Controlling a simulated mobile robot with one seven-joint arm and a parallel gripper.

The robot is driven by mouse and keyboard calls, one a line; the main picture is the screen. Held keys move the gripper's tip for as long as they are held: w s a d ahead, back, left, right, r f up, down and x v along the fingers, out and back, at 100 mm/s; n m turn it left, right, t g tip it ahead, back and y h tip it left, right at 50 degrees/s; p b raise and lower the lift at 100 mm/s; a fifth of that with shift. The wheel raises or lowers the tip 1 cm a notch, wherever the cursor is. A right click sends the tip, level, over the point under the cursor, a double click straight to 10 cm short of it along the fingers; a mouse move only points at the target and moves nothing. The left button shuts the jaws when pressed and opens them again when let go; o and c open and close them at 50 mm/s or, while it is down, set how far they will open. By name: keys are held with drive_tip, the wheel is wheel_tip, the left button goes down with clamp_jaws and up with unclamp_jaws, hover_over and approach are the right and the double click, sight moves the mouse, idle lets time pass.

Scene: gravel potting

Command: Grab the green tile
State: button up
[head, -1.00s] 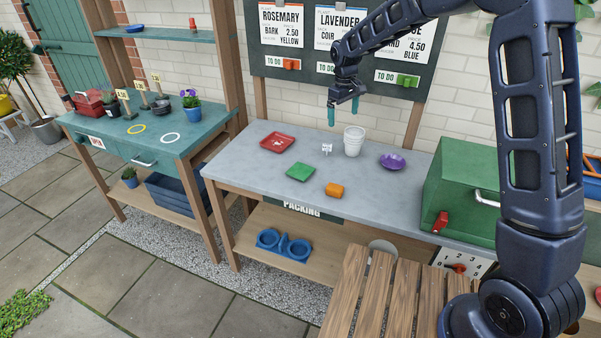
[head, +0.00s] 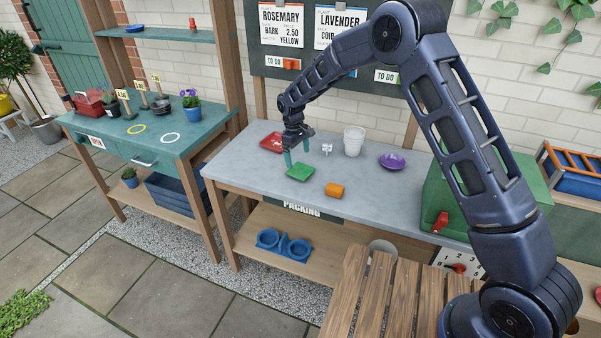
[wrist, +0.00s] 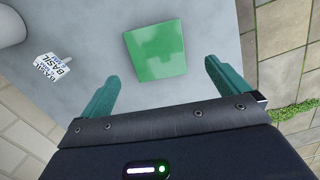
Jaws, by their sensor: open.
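The green tile (head: 300,173) is a flat square lying on the grey packing table (head: 237,167). In the wrist view the green tile (wrist: 156,51) lies just beyond the fingertips, roughly midway between them. My gripper (head: 298,157) is above the table, right over the tile's far side, with its fingers pointing down. In the wrist view my gripper (wrist: 161,70) is open and empty, its two teal fingers apart. I see no contact with the tile.
A red dish (head: 271,143) is behind my gripper. A green box (head: 437,203) bounds the table's right.

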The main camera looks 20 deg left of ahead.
sight(300, 170)
drive_tip(key=shift+w+d+f, duration=0.1)
drive_tip(key=shift+d+f, duration=0.05)
drive_tip(key=shift+f, duration=1)
drive_tip(key=shift+d+f, duration=0.15)
drive_tip(key=shift+f, duration=1)
drive_tip(key=shift+w+d+f, duration=0.1)
drive_tip(key=shift+d+f, duration=0.05)
drive_tip(key=shift+f, duration=1)
drive_tip(key=shift+c, duration=0.2)
drive_tip(key=c, duration=1)
drive_tip(key=shift+o, duration=0.2)
drive_tip(key=shift+r, duration=0.1)
